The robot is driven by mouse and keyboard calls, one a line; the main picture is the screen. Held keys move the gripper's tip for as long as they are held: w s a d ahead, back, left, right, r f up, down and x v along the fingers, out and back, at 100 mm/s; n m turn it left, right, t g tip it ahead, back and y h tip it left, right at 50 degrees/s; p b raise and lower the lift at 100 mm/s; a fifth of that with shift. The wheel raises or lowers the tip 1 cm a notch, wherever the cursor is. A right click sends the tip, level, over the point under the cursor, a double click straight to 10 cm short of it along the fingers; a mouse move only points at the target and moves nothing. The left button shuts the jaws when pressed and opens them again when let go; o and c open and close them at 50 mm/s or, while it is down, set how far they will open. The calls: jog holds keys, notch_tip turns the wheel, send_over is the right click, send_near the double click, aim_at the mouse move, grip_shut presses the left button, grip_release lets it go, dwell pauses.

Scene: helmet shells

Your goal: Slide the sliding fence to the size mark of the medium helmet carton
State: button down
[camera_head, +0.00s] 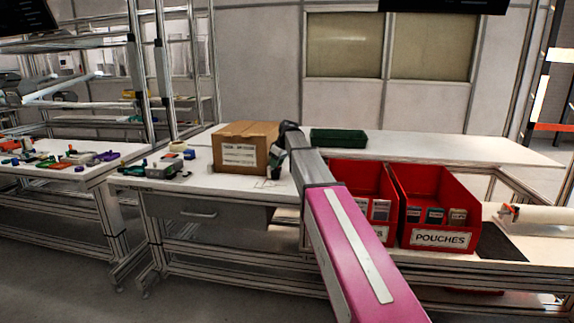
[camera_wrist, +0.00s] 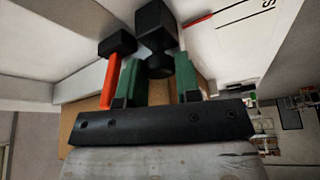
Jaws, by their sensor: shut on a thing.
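My gripper (camera_wrist: 160,82) has green fingers. In the wrist view they are shut on a black knob (camera_wrist: 158,55) below a black block, which I take to be part of the sliding fence. An orange post with a black head (camera_wrist: 113,70) stands beside the left finger. In the head view my gripper (camera_head: 278,160) is low at the right side of a brown carton (camera_head: 240,150) on the white bench. The carton's label is too small to read. The fence is hidden by my arm in the head view. Thin printed lines (camera_head: 268,183) show on the bench.
A green tray (camera_head: 338,138) stands behind my arm. Red bins (camera_head: 437,205) stand to the right, one labelled POUCHES. A side table (camera_head: 60,160) at left holds small coloured parts. In the wrist view, a red line (camera_wrist: 198,20) and printed outlines mark the white surface.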

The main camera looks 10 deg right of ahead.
jog(key=shift+a, duration=0.2)
jog(key=c, duration=0.8)
grip_release()
jog(key=v, duration=1)
jog(key=shift+s+d+r, duration=0.1)
jog(key=shift+d+r, duration=0.05)
jog(key=shift+r, duration=0.2)
jog(key=shift+s, duration=0.1)
